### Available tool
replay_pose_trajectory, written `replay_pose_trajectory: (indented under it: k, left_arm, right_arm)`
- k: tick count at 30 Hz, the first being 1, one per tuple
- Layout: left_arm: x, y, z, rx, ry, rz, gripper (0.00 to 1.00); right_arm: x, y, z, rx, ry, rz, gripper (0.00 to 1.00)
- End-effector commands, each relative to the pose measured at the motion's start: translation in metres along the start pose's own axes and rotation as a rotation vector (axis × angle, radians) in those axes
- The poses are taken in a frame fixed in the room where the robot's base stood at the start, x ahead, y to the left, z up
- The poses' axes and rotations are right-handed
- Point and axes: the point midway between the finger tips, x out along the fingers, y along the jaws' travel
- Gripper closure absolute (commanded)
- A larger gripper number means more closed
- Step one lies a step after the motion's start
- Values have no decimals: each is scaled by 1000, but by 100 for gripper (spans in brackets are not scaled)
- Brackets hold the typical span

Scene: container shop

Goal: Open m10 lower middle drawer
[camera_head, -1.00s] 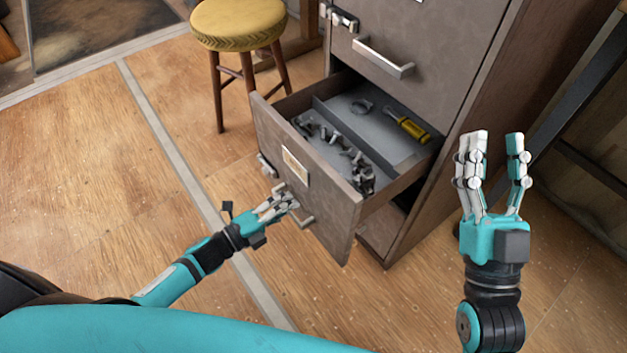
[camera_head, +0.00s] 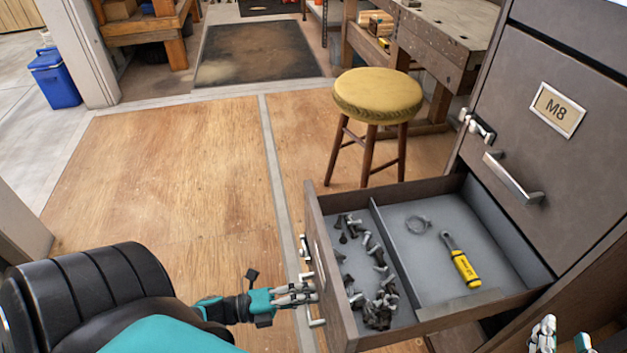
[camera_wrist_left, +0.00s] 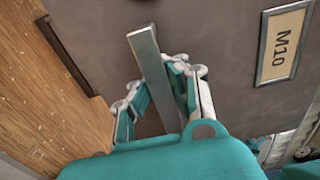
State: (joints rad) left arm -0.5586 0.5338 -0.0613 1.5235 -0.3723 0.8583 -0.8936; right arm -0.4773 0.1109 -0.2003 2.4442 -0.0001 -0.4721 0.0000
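The lower drawer (camera_head: 341,282) of the grey-brown cabinet stands pulled out. Its front carries the label M10 (camera_wrist_left: 283,45), readable in the left wrist view. My left gripper (camera_head: 316,291) is at the drawer's front. In the left wrist view the bar handle (camera_wrist_left: 149,65) runs between the fingers of the left gripper (camera_wrist_left: 157,82), which close around it. My right gripper (camera_head: 563,339) shows only fingertips, spread apart and empty, at the lower right.
The drawer above, labelled M8 (camera_head: 556,109), is closed, with its own handle (camera_head: 512,180). A yellow-topped stool (camera_head: 378,96) stands behind the open drawer. A workbench (camera_head: 450,40) is further back. The wooden floor (camera_head: 180,190) to the left is clear.

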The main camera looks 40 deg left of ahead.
Motion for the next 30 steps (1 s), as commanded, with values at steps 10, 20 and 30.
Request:
replay_pose_trajectory:
  k: [10, 20, 30]
  left_arm:
    - [0, 1, 0, 1, -1, 3, 84]
    - [0, 0, 0, 0, -1, 1, 58]
    - [-22, 1, 0, -2, -2, 5, 58]
  right_arm:
    - [0, 0, 0, 0, 1, 0, 60]
    - [0, 0, 0, 0, 2, 0, 60]
    - [0, 0, -1, 0, 3, -1, 60]
